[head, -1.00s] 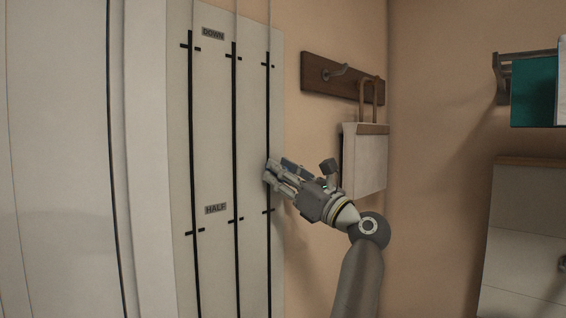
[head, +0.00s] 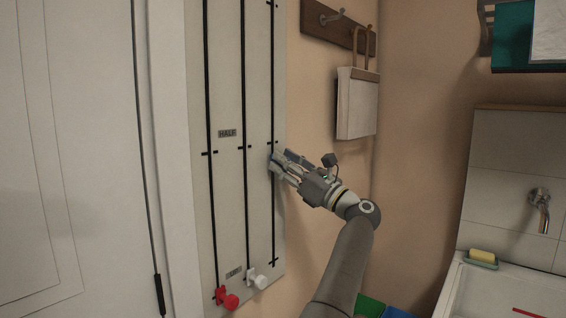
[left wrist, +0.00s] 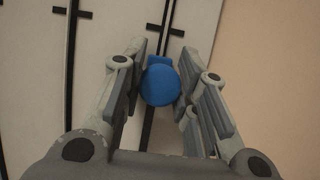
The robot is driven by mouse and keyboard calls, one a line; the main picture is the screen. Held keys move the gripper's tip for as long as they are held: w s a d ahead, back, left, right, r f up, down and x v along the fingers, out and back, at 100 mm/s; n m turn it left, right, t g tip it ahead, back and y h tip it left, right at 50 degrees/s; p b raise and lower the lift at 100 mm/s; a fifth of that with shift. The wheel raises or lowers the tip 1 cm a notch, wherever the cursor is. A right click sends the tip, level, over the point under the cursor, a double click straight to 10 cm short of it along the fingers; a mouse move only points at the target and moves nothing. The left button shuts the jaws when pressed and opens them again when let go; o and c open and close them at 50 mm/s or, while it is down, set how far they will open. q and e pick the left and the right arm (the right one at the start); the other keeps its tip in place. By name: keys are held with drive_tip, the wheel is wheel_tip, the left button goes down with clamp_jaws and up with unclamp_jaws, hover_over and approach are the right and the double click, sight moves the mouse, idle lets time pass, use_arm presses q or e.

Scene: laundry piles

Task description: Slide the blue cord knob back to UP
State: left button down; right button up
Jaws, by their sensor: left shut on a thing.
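The blue cord knob (left wrist: 160,85) sits between the fingers of my left gripper (left wrist: 158,92) in the left wrist view. In the head view my left gripper (head: 277,161) is shut at the rightmost black track (head: 273,215) of the pale board, just below that track's HALF-level tick. The gripper hides the knob there. A HALF label (head: 227,133) is on the board. A small label (head: 234,271) near the bottom is too small to read. My right gripper is not in view.
A red knob (head: 228,299) and a white knob (head: 258,281) are low on the other two tracks. The right track below my gripper is clear. A hook rail (head: 335,22) with a hanging white item (head: 357,105) is on the wall. A basin (head: 500,290) stands at right.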

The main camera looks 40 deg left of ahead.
use_arm(q)
drive_tip(key=c, duration=1.1)
unclamp_jaws()
drive_tip(key=shift+d, duration=0.1)
drive_tip(key=v, duration=1.2)
